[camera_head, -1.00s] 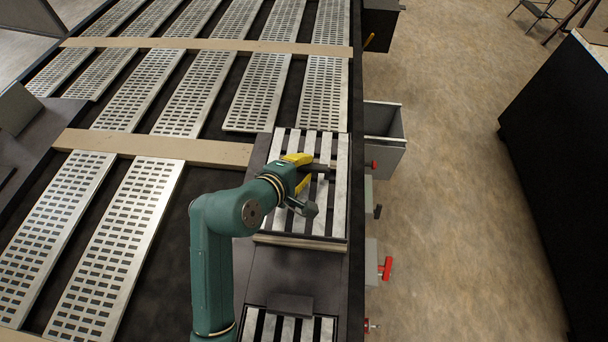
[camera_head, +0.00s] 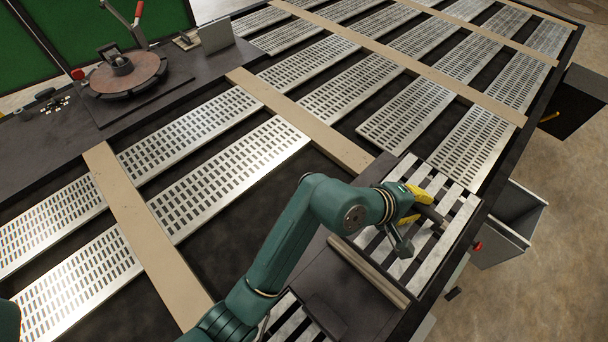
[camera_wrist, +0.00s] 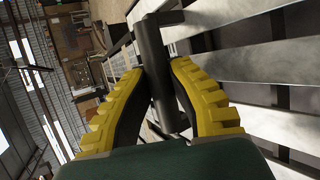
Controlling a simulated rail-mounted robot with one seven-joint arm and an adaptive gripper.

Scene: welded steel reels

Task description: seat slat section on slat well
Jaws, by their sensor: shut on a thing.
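The slat section (camera_head: 458,212) is a panel of pale metal slats with dark gaps, at the right of the bench in the head view. Its slats also fill the right of the wrist view (camera_wrist: 265,65). My gripper (camera_head: 424,205) has yellow fingers and is over the slats. In the wrist view my gripper (camera_wrist: 158,72) is shut on a dark round handle bar (camera_wrist: 154,60), with a finger on each side. The slat well is hidden under or around the slats. I cannot tell whether the section touches it or is raised.
Perforated metal strips (camera_head: 235,175) and beige crossbars (camera_head: 300,120) cover the bench to the left. A second slatted patch (camera_head: 290,322) lies at the bottom. A grey open bin (camera_head: 510,225) hangs off the right edge. A round brown turntable (camera_head: 125,75) stands back left.

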